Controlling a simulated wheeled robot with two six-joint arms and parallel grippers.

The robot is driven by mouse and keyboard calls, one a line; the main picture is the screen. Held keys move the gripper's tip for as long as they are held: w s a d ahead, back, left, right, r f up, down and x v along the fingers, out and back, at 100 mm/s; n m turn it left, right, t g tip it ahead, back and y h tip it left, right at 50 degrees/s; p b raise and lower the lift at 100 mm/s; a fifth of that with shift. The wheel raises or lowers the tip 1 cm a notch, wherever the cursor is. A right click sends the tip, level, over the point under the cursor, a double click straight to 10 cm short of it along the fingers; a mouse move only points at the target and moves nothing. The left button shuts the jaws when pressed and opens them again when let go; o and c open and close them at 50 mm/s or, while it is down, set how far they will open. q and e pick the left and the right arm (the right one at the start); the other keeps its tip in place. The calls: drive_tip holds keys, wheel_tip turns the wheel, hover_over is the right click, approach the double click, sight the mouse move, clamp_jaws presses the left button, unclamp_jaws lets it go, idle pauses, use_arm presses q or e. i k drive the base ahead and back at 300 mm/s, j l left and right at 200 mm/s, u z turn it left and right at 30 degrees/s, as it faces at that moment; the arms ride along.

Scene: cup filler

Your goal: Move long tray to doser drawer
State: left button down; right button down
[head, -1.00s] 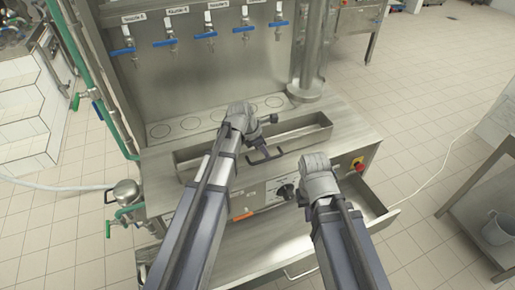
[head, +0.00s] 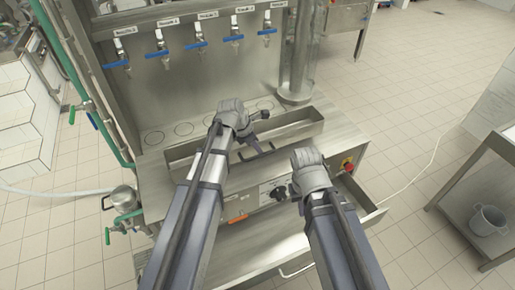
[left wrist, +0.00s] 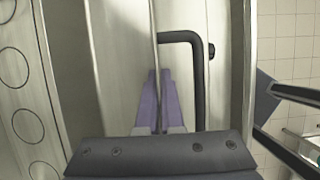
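The long tray (head: 298,131) is a narrow metal trough lying lengthwise on the machine's counter. Its black bent handle (head: 256,153) sticks out at the front and also shows in the left wrist view (left wrist: 199,85). My left gripper (head: 243,137) reaches over the tray from above. In the left wrist view its purple fingers (left wrist: 159,95) lie close together beside the handle's bar, with no bar visible between them. The doser drawer (head: 262,247) stands open below the front panel. My right gripper (head: 308,170) is before the panel; its fingertips are hidden.
Blue-handled taps (head: 200,43) line the machine's back wall above ring-marked spots (head: 183,129). A red button (head: 348,165) and black knob (head: 278,194) are on the front. A metal table with a bucket (head: 487,220) stands at right.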

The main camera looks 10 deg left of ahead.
sight(291, 227)
drive_tip(key=k+l, duration=0.1)
drive_tip(key=l, duration=0.4)
drive_tip(key=k+l, duration=0.1)
drive_tip(key=l, duration=0.35)
drive_tip(key=k+l+u, duration=0.1)
drive_tip(key=l, duration=0.4)
drive_tip(key=k+l, duration=0.1)
drive_tip(key=l, duration=0.35)
drive_tip(key=k+l, duration=0.15)
drive_tip(key=l, duration=0.3)
